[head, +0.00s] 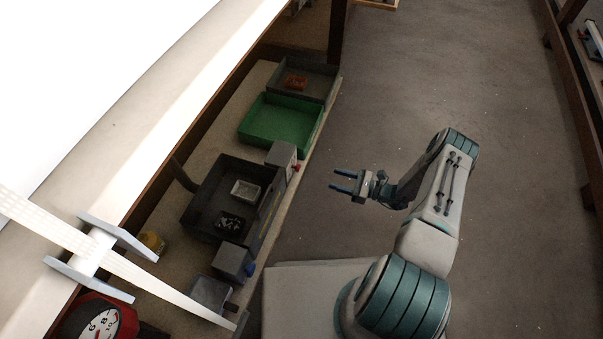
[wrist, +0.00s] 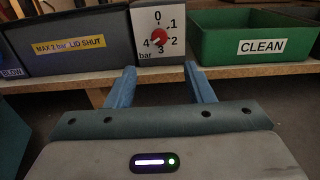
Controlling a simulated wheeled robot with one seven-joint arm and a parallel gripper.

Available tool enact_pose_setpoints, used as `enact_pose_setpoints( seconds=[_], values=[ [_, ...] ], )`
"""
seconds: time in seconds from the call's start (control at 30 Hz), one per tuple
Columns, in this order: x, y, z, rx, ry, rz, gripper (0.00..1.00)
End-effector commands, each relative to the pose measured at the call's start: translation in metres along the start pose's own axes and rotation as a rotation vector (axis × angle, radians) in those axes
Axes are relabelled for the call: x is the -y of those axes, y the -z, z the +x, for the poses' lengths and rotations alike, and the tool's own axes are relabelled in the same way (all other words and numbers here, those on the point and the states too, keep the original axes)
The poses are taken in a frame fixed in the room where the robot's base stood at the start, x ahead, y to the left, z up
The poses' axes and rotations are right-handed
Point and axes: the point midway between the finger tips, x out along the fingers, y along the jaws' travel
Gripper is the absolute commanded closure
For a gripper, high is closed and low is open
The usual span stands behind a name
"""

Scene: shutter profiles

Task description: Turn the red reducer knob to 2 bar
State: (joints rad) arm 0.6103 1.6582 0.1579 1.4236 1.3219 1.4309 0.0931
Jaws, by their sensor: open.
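The red reducer knob (wrist: 158,37) sits on the light face of a small box (wrist: 160,18), with numbers 0 to 4 around it and "bar" below left. The number 2 is on the right side of the dial. The knob's pointer is too small to read surely; it seems to be toward the 4 side. In the head view the box (head: 281,154) stands on the shelf edge, with the red knob (head: 298,167) facing the aisle. My gripper (head: 333,180) is open and empty, in the aisle, apart from the knob. In the wrist view its blue fingers (wrist: 160,78) point toward the box, below the knob.
A grey bin (wrist: 70,47) labelled "MAX 2 bar LID SHUT" stands left of the box, and a green bin (wrist: 250,60) labelled "CLEAN" right of it. The wooden shelf edge (wrist: 255,71) runs below. The aisle floor (head: 430,80) is clear.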

Motion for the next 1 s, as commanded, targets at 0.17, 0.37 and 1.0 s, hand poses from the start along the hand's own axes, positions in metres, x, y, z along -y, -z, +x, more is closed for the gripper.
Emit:
enact_pose_setpoints(
  seconds=[0.17, 0.37, 1.0],
  values=[
    [-0.001, 0.003, 0.018, 0.003, 0.001, 0.002, 0.52],
    [-0.002, 0.004, 0.06, 0.003, -0.003, 0.003, 0.52],
    [0.0, 0.001, 0.137, 0.001, 0.002, 0.001, 0.52]
  ],
)
